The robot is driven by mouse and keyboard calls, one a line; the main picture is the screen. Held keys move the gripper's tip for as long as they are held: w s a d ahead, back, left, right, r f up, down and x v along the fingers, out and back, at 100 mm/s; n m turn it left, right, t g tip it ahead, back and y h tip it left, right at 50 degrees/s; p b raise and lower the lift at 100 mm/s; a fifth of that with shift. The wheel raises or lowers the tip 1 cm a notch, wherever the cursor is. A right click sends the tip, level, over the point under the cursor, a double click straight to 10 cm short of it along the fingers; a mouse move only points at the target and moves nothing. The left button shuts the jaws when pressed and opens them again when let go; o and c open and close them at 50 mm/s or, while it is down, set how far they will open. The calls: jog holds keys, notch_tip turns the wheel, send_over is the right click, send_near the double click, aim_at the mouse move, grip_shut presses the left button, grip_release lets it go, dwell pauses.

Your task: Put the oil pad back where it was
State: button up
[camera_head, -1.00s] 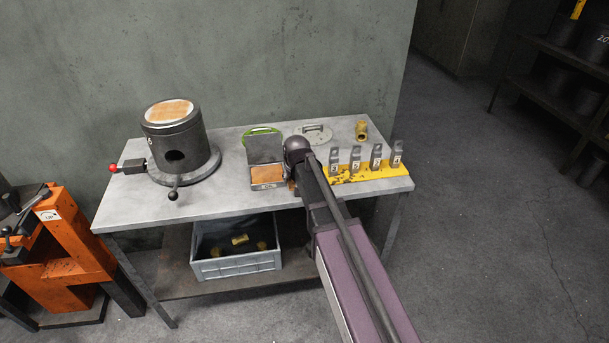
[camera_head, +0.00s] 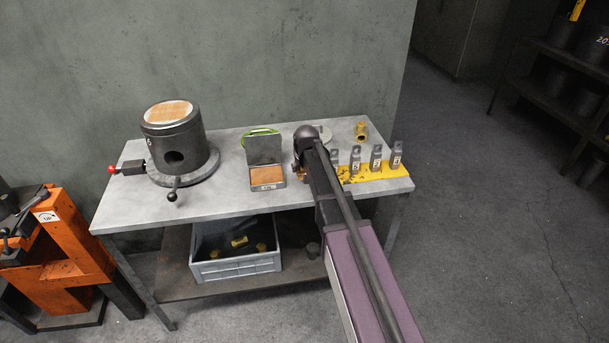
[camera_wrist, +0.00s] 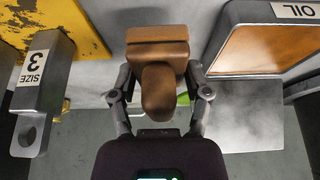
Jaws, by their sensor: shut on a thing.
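The oil pad (camera_wrist: 157,50), a brown block with a rounded knob, is in the wrist view between the fingers of my gripper (camera_wrist: 160,80). My gripper is shut on it. In the head view my wrist covers most of the gripper, and only a small brown part shows at its left. The open grey tin marked OIL (camera_head: 267,179), with an orange-brown filling and raised lid, stands on the table left of my gripper. It also shows at the upper right of the wrist view (camera_wrist: 278,45). I cannot tell whether the pad touches the table.
A yellow rack (camera_head: 385,172) with numbered grey tags stands at right; the tag marked 3 (camera_wrist: 38,85) is close in the wrist view. A dark cylinder (camera_head: 178,145) stands at left. A brass piece (camera_head: 361,131) is behind the rack. A grey crate (camera_head: 236,265) is below.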

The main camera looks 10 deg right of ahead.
jog(key=shift+w+d+f+b, duration=0.1)
jog(key=shift+w+f+b, duration=0.1)
jog(key=shift+f+b, duration=1.6)
jog(key=shift+f, duration=0.15)
jog(key=o, duration=1)
jog(key=shift+r, duration=0.2)
jog(key=p+v, duration=1.1)
jog(key=v, duration=0.1)
